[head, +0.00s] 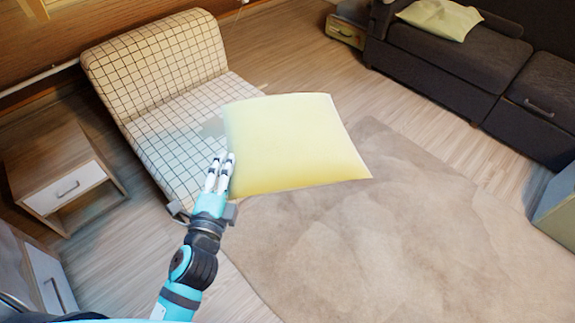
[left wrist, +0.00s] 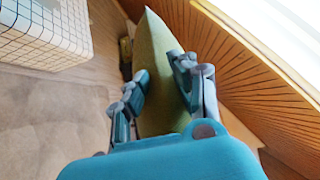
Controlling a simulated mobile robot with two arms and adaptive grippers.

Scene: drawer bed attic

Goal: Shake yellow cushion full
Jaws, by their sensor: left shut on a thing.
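The yellow cushion (head: 290,140) is held up in the air in the middle of the head view, its broad face toward me. My left gripper (head: 219,172) is shut on the cushion's left edge, near its lower left corner. In the left wrist view the cushion (left wrist: 158,75) shows edge-on between the two fingers of the left gripper (left wrist: 158,88). The cushion looks plump. The far side of it is hidden. My right gripper is not in view.
A checkered chair (head: 155,60) stands behind and left of the cushion. A wooden nightstand (head: 60,175) is at the left. A dark sofa (head: 440,65) with another pale yellow cushion (head: 440,18) is at the upper right. A beige rug (head: 400,240) leaves free floor.

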